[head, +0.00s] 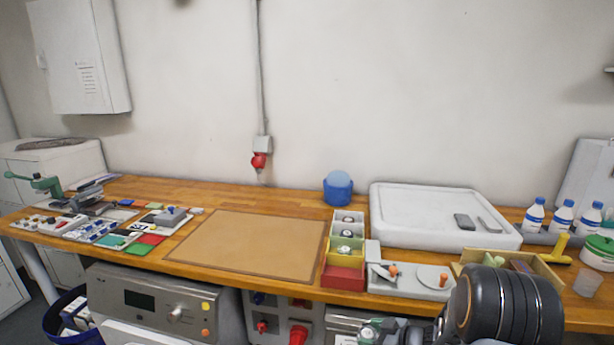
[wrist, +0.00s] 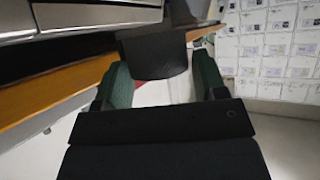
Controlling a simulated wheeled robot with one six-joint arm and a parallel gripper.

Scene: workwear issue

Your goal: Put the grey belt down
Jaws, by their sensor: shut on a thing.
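My gripper (wrist: 162,82) shows in the wrist view with its two green fingers apart on either side of a dark grey piece. This looks like the grey belt (wrist: 155,50), and the gripper is shut on it. Its far end is dark and hard to make out, so I cannot tell its full shape. The belt is off the wooden worktop (wrist: 45,90), whose edge lies at the left of that view. In the head view a dark ringed part of my arm fills the lower right; I cannot make out the belt there.
The worktop (head: 190,195) carries a bare tan mat (head: 250,245), a box with open compartments (head: 343,272), a white tray (head: 400,215), an open wooden box (head: 545,272) and several bottles (head: 563,217). Small items crowd the left. The mat is clear.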

